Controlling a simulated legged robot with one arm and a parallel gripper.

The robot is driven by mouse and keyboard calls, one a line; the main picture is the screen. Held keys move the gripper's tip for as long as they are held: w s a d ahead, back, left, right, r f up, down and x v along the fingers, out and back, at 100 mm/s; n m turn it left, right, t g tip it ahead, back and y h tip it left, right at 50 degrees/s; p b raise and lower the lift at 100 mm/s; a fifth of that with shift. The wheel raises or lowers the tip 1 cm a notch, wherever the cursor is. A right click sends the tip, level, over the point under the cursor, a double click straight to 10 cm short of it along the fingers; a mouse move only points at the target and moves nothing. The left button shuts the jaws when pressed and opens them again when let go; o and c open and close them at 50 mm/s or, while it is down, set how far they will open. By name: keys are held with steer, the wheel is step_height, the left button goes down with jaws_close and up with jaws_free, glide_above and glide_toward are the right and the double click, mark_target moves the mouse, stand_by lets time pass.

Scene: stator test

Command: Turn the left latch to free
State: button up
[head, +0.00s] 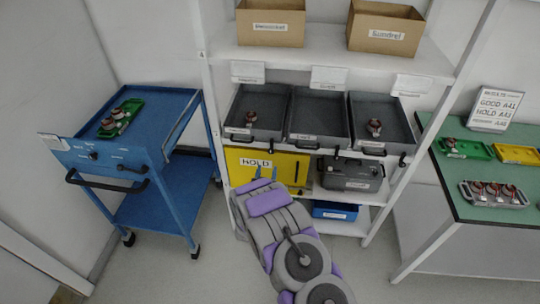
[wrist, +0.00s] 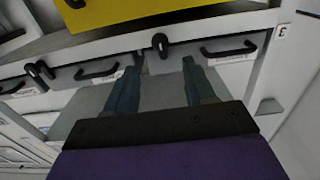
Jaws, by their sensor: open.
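The left tray (head: 255,112) sits in the shelf rack, with a black handle on its grey front. A small black latch (wrist: 160,45) is at the edge of that front, beside the handle (wrist: 228,47). The wrist view is upside down against the head view. My gripper (head: 266,173) is in front of the yellow HOLD panel, below the left tray. In the wrist view my gripper (wrist: 160,68) has its fingers apart and empty. The latch shows in line with the gap, just beyond the fingertips. I cannot tell whether they touch it or how far it is turned.
A second latch (wrist: 40,70) is by the middle tray (head: 318,116). The yellow panel (head: 285,168) and a dark case (head: 350,175) are below the trays. A blue trolley (head: 150,140) stands left, a green-topped table (head: 475,165) right. Open floor lies between trolley and rack.

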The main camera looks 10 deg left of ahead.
mark_target(270, 152)
steer(key=w+b, duration=0.1)
steer(key=w, duration=0.9)
steer(key=shift+w+d+b, duration=0.15)
steer(key=shift+w+b, duration=0.05)
steer(key=shift+b, duration=0.15)
steer(key=shift+c, duration=0.4)
steer(key=c, duration=0.9)
